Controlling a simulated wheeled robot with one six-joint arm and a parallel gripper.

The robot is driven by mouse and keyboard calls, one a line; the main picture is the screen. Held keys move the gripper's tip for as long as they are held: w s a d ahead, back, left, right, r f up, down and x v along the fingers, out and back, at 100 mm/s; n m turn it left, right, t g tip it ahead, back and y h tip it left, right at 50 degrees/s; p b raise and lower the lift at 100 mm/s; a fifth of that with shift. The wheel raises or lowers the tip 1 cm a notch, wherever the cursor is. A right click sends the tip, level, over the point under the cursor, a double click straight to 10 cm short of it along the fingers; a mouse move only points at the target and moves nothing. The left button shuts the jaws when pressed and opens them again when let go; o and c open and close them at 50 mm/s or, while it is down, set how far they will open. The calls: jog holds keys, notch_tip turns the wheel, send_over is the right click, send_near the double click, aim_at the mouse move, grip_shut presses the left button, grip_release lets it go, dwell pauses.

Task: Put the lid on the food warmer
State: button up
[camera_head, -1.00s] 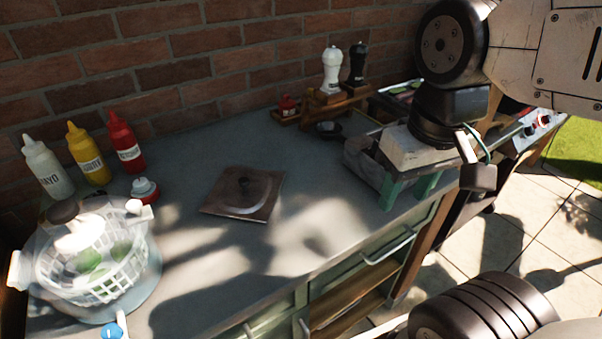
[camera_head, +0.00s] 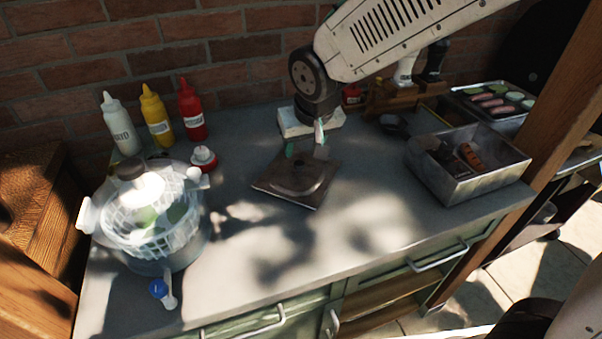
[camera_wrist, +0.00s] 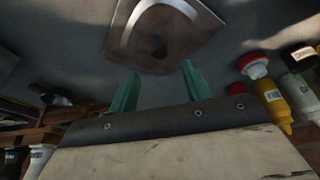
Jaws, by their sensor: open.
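The lid (camera_head: 297,182) is a dark square metal plate with a raised handle, lying flat on the grey counter. It also shows at the top of the wrist view (camera_wrist: 185,42). My gripper (camera_head: 306,149), with green fingers, is open and empty at the lid's far edge. In the wrist view its two fingers (camera_wrist: 160,80) are spread and point toward the lid; whether they touch it I cannot tell. The food warmer (camera_head: 470,190) is an open rectangular metal box right of the lid, with food inside. The counter hides nothing of it.
A clear salad spinner (camera_head: 155,245) stands on the left, with a small blue-ended utensil (camera_head: 163,293) before it. Sauce bottles (camera_head: 158,117) and a red-capped jar (camera_head: 204,160) stand behind. A tray of food (camera_head: 493,100) lies at back right. The front middle counter is clear.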

aim_at(299, 163)
jog(key=x, duration=0.7)
jog(key=shift+w+f, duration=0.1)
jog(key=shift+f, duration=0.1)
grip_shut()
